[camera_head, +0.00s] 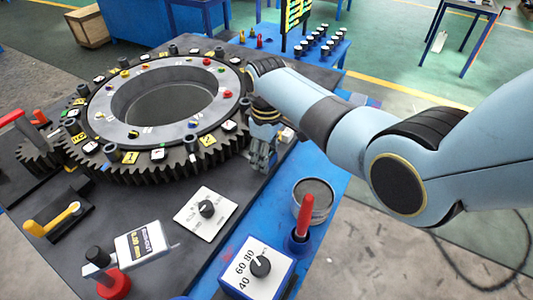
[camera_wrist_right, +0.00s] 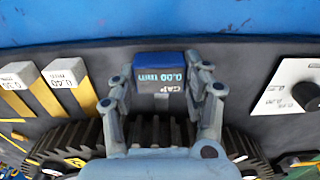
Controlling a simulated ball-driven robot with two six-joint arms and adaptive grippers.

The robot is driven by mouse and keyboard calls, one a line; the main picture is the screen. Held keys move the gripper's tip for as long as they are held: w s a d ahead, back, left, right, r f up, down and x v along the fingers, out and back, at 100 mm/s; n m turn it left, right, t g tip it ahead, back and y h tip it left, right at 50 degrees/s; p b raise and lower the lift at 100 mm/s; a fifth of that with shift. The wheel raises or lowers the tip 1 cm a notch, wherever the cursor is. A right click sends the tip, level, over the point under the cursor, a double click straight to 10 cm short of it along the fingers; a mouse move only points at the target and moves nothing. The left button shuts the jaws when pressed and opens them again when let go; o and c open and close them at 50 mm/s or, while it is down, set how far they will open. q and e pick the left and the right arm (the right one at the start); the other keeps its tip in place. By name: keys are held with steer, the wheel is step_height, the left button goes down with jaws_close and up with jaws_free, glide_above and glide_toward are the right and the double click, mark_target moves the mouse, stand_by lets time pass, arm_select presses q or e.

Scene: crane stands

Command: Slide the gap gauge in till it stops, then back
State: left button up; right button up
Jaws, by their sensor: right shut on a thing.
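My right gripper (camera_head: 262,160) reaches down at the right side of the large gear ring (camera_head: 135,172), beside its teeth. In the right wrist view the two fingers of the gripper (camera_wrist_right: 160,82) stand on either side of a dark blue block, the gap gauge (camera_wrist_right: 160,60), and are shut on it. Its labels read "GAP" and "0.00 mm". Dark gear teeth (camera_wrist_right: 75,137) lie just below it in that view. In the head view the gripper and arm hide the gauge. How deep its lower end reaches cannot be told. My left gripper is not in view.
Grey blocks marked 0.30 (camera_wrist_right: 18,76) and 0.40 (camera_wrist_right: 63,72) stand left of the gripper in the wrist view. A dial plate (camera_head: 206,213), a red-handled pot (camera_head: 302,232) and a numbered dial box (camera_head: 257,268) stand near the front. A tray of black-topped pegs (camera_head: 316,42) stands behind.

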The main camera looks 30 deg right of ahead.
mark_target(248, 155)
steer(key=w+a+b, duration=0.1)
steer(key=w, duration=0.1)
steer(key=w+a+b, duration=0.1)
steer(key=w+b, duration=0.1)
steer(key=shift+a+f, duration=0.15)
steer(key=shift+a, duration=0.1)
steer(key=shift+w+r, duration=0.15)
steer(key=shift+r, duration=0.15)
steer(key=o, duration=0.9)
steer(key=shift+w, duration=0.1)
steer(key=shift+o, duration=1.3)
steer(key=shift+a+f, duration=0.1)
steer(key=shift+a, duration=0.05)
step_height(248, 155, up, 12)
